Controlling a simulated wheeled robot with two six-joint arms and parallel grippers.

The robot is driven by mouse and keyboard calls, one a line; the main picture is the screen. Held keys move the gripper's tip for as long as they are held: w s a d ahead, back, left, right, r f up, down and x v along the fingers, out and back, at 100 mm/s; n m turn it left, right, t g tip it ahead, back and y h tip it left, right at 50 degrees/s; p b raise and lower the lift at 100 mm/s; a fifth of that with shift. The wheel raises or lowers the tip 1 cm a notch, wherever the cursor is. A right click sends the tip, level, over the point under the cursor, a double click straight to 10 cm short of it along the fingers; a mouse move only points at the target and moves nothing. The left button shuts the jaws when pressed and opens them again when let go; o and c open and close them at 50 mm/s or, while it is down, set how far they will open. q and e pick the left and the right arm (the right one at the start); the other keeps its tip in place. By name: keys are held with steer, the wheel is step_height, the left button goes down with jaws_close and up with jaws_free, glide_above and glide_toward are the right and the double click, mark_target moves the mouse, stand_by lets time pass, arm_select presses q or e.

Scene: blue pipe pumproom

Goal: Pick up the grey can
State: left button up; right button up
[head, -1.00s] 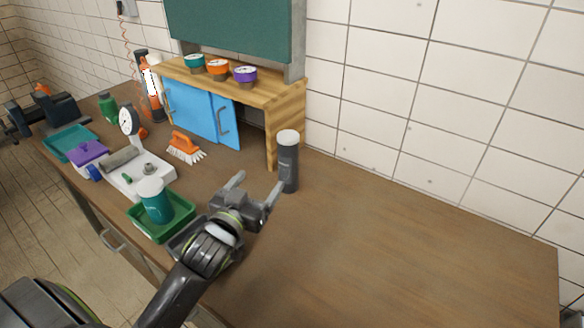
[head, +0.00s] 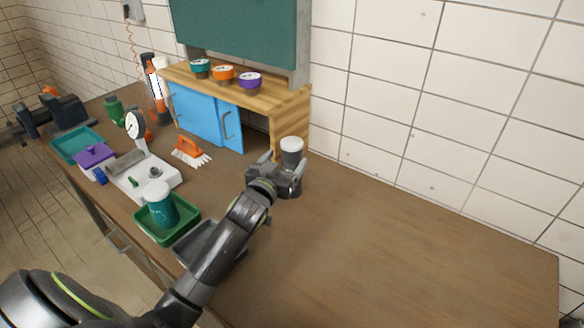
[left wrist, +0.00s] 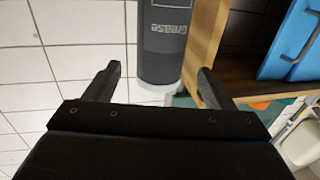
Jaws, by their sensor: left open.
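The grey can (head: 291,160) stands upright on the workbench by the right end of the wooden shelf, with a pale cap on top. My left gripper (head: 283,172) is at the can, its jaws open and hiding part of the can's body. In the left wrist view the can (left wrist: 164,45) appears upside down with the lettering "grease" on it. There it lies between the two spread fingers of my left gripper (left wrist: 157,82). I cannot tell whether either finger touches it. My right gripper is not in view.
The wooden shelf (head: 290,103) with blue doors stands just left of the can, and the tiled wall is behind. A green tray (head: 185,232) with a teal can, a scale (head: 160,185) and an orange brush (head: 190,150) lie to the left. The bench right of the can is clear.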

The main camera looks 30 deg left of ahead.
mark_target(288, 156)
arm_select(q)
steer(key=w, duration=0.2)
steer(key=w+p, duration=0.1)
steer(key=w, duration=0.1)
steer(key=shift+w+a+r+p, duration=0.15)
steer(key=shift+r+p, duration=0.05)
steer(key=shift+p, duration=0.1)
steer(key=shift+w+f, duration=0.1)
steer(key=shift+w, duration=0.35)
steer(key=c, duration=1.7)
